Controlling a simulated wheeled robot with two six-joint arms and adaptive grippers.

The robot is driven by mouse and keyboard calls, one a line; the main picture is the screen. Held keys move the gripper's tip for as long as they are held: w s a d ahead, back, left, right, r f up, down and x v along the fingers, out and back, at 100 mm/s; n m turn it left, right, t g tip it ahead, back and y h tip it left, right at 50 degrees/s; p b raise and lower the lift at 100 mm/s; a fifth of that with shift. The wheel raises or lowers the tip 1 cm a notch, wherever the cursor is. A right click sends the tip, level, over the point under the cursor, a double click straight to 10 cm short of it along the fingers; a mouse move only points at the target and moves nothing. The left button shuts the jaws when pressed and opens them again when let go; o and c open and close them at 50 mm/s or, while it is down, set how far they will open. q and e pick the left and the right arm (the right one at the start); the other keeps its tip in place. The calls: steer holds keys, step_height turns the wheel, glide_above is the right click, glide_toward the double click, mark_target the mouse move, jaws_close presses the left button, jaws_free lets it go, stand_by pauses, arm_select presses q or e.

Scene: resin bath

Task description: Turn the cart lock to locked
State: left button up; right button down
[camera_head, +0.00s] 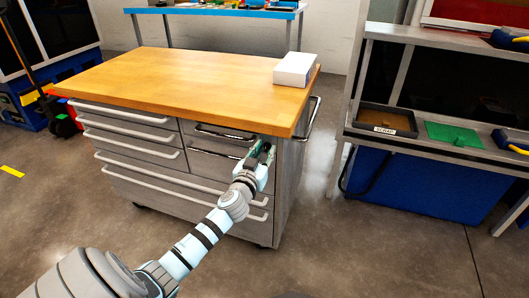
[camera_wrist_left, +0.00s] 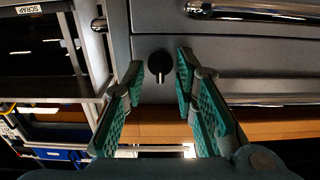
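The tool cart has grey drawers and a wooden top (camera_head: 180,75). In the left wrist view, which is upside down, the cart lock (camera_wrist_left: 159,65) is a small black knob on the grey front beside the drawers. Its bar looks roughly upright in the picture. My left gripper (camera_head: 264,150) is at the cart's upper right front corner and hides the lock in the head view. In the left wrist view its green-padded fingers (camera_wrist_left: 158,76) are open, with the knob between the tips and space on both sides. My right gripper is in neither view.
A white box (camera_head: 295,69) sits on the cart's right edge. A chrome handle (camera_head: 312,118) sticks out from the cart's right side. Drawer handles (camera_wrist_left: 250,12) are close by the gripper. A shelf with a SCRAP tray (camera_head: 387,121) and green mat (camera_head: 452,134) stands right, across open floor.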

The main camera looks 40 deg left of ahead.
arm_select(q)
jaws_close()
steer(key=shift+m, duration=0.3)
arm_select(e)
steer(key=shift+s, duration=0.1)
arm_select(q)
steer(key=shift+m, duration=0.9)
steer(key=m, duration=0.4)
steer(key=shift+d+p, duration=0.1)
steer(key=shift+p, duration=0.25)
steer(key=m+p, duration=0.1)
steer(key=m, duration=0.5)
steer(key=shift+f+m, duration=0.15)
steer(key=shift+m, duration=0.25)
steer(key=m, duration=0.3)
steer(key=shift+m+p, duration=0.3)
steer(key=shift+p, duration=0.05)
steer(key=shift+f+m, duration=0.1)
steer(key=shift+m, duration=0.4)
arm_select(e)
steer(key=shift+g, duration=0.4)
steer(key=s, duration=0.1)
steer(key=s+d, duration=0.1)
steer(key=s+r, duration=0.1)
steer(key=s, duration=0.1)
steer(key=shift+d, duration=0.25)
